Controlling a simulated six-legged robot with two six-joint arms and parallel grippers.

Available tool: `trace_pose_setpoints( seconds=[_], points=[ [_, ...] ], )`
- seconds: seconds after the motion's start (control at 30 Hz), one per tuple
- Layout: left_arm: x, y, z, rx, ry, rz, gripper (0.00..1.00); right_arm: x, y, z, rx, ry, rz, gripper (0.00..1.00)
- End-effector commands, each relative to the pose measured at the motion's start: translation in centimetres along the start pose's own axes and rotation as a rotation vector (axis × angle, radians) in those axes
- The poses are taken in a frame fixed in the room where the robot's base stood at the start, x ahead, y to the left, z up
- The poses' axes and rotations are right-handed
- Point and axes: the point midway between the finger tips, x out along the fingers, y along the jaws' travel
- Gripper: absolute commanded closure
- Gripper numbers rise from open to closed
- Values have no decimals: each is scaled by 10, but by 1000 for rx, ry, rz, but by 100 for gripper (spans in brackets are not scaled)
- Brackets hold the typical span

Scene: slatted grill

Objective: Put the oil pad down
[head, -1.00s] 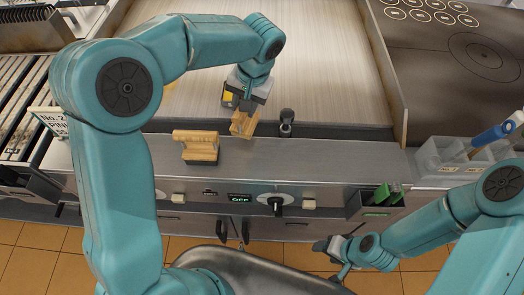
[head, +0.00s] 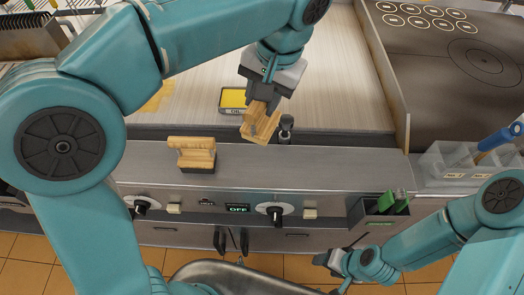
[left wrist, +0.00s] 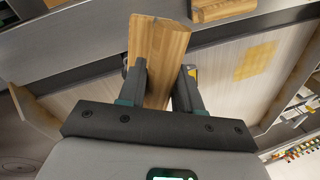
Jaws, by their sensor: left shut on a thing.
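My left gripper (head: 262,104) is shut on the wooden oil pad (head: 266,124). The pad is tilted and appears held above the front edge of the pale cooking surface. In the left wrist view, the pad (left wrist: 158,50) sits between the two dark fingers and points away from the camera; its underside is hidden. A yellow oil tray (head: 233,99) lies behind the pad, to its left. My right gripper (head: 335,260) is low at the front, away from the pad; its fingers are too small to judge.
A second wooden block with a handle and dark base (head: 196,152) stands on the metal ledge (head: 300,165). A short dark post (head: 286,128) is close to the pad's right. Clear bins (head: 450,160) stand at right. The ledge between block and bins is mostly clear.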

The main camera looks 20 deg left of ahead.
Motion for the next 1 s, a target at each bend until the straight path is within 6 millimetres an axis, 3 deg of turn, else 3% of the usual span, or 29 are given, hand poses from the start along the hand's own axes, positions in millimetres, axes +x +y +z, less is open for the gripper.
trace_pose_setpoints(
  seconds=[0.1, 0.33, 0.73, 1.0],
  points=[
    [37, 8, 1, 1, -6, -2, 90, 4, 2, 0, 0, 0, 0, 41],
    [91, 20, 0, 0, -3, -1, 90, 5, 2, 0, 0, 0, 0, 41],
    [141, 31, 0, 0, -3, 0, 90, 4, 1, 0, 0, 0, 0, 41],
    [147, 32, 0, -1, 1, 1, 90, 4, 2, 0, 0, 0, 0, 41]
  ],
)
